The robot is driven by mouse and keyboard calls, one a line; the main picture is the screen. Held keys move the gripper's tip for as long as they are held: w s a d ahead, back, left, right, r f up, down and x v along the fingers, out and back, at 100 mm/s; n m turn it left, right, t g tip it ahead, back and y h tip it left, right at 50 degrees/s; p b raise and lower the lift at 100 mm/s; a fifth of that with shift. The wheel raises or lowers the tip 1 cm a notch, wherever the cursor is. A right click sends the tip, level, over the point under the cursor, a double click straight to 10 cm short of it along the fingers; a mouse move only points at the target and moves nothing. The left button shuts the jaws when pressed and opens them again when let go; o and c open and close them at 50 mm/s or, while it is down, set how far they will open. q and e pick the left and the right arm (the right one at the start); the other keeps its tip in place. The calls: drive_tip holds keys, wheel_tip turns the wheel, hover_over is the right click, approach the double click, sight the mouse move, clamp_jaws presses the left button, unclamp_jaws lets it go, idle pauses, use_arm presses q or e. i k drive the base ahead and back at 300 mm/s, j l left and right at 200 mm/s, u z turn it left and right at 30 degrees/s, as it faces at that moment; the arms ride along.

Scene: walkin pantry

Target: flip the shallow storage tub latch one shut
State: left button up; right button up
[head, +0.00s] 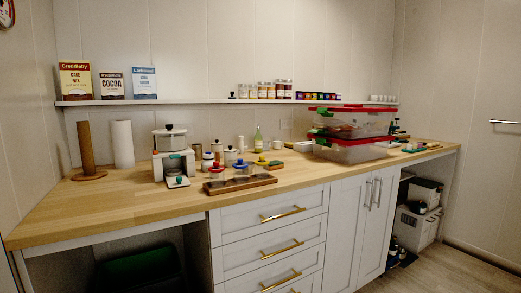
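Two clear storage tubs with red lids are stacked toward the right end of the wooden counter. The upper tub (355,124) rests on the lower tub (352,152). A green latch (322,112) shows at the left end of the upper tub, and green also shows near the lower tub's left end (319,141). At this distance I cannot tell whether either latch is open or shut, or which tub is the shallow one. Dark contents show through the upper tub's wall. Neither of my grippers is in view.
The wooden counter (120,205) is bare at its front left. A wall shelf (200,102) runs above. Drawers with brass handles lie below; floor shows at right.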

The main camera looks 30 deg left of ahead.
sight(321, 142)
drive_tip(key=u, duration=0.45)
drive_tip(key=i+z, duration=0.2)
drive_tip(key=i, duration=0.75)
